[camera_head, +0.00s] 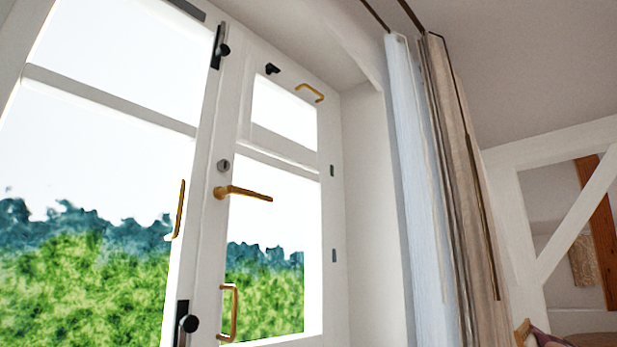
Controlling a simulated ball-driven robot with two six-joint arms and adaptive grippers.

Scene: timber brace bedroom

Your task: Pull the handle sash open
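A white framed window stands at the left and centre, with two sashes side by side. The right sash (228,262) carries a brass lever handle (243,193), pointing right and roughly level, with a round lock (223,165) above it. A brass pull handle (234,312) is low on the same sash, and another brass pull (310,92) is at its top. The left sash (110,101) has an upright brass handle (180,209) near its right edge. The right sash looks shut against the frame, though a small gap cannot be ruled out. Neither gripper is in view.
Black bolts with knobs sit at the top (221,47) and bottom (187,324) where the sashes meet. White and beige curtains (455,190) hang to the right of the window. White timber braces (580,215) stand further right.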

